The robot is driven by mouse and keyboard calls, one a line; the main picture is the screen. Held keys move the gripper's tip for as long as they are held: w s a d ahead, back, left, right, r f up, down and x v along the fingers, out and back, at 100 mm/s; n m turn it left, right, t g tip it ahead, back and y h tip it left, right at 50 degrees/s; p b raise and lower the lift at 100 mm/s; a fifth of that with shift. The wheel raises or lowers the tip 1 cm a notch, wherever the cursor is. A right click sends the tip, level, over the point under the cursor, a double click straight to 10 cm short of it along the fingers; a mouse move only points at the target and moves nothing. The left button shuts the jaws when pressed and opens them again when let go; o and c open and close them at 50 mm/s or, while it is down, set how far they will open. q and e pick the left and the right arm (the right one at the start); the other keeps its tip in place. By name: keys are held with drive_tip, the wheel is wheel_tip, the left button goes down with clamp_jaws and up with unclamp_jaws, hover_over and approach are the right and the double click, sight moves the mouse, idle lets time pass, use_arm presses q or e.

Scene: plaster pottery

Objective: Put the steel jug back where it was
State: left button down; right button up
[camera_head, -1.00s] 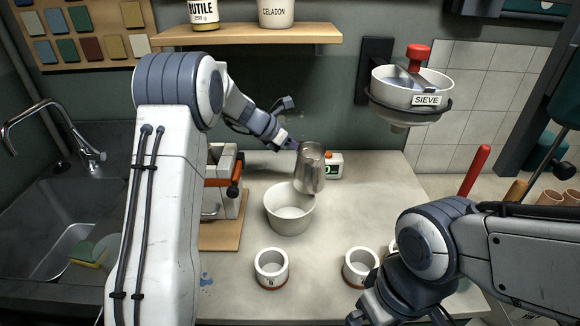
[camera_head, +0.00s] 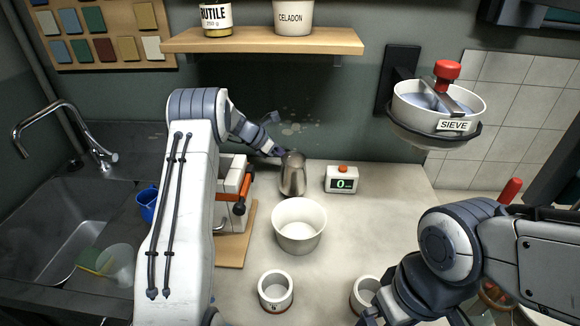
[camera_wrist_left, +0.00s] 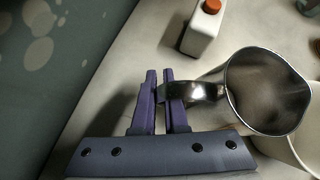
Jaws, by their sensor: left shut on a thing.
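The steel jug (camera_head: 292,177) is upright at the back of the counter, left of the small timer and behind the white bowl (camera_head: 299,226). My left gripper (camera_head: 279,153) is shut on the jug's handle. In the left wrist view its purple fingers (camera_wrist_left: 162,88) close on the handle of the jug (camera_wrist_left: 268,92), whose mouth faces up. I cannot tell whether the jug's base touches the counter. My right gripper (camera_head: 366,318) is at the bottom edge, mostly cut off, and its fingers are unclear.
The timer (camera_head: 342,179) with an orange button stands right of the jug. A white machine with an orange handle (camera_head: 244,196) is at the left. Two small pots (camera_head: 275,292) stand in front. The sieve (camera_head: 437,112) hangs at the right. The counter's right-middle is clear.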

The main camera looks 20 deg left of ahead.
use_arm(q)
drive_tip(key=shift+a+f, duration=0.25)
drive_tip(key=shift+f, duration=0.05)
wheel_tip(320, 180, down, 4)
drive_tip(key=shift+r+p, duration=0.2)
drive_tip(key=shift+p, duration=0.3)
drive_tip(key=c, duration=0.9)
unclamp_jaws()
drive_tip(key=shift+c, duration=0.2)
